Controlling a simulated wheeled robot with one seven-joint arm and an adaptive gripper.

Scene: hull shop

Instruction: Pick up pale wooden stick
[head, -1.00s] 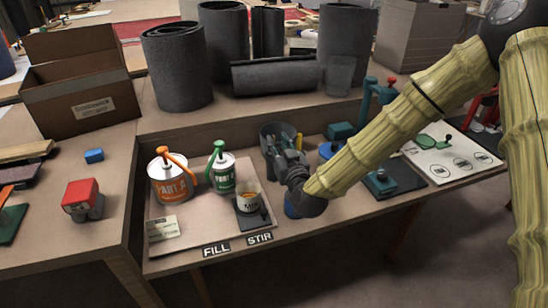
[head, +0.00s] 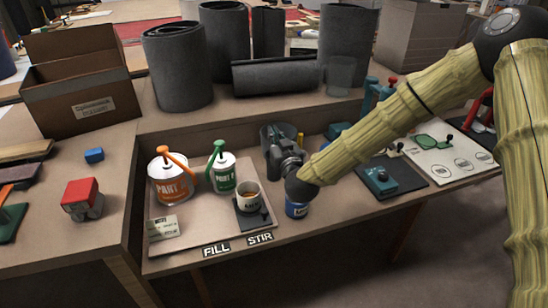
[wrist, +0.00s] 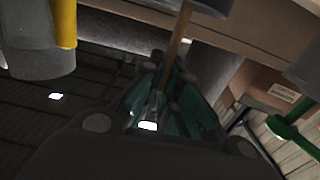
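The pale wooden stick (wrist: 178,42) shows in the wrist view as a thin brown rod running from the top edge down between my fingers. My gripper (wrist: 168,75) appears closed around it, with the teal finger pads close on both sides. In the head view my gripper (head: 278,148) is in front of a dark grey bucket (head: 268,131), above the table. I cannot make out the stick in the head view, where the gripper hides that spot.
A white cup (head: 249,196) stands on a dark pad left of my gripper. Pump cans, orange (head: 168,184) and green (head: 223,173), stand further left. A blue-labelled tub (head: 297,209) is just below my wrist. Dark rolls (head: 275,75) line the shelf behind.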

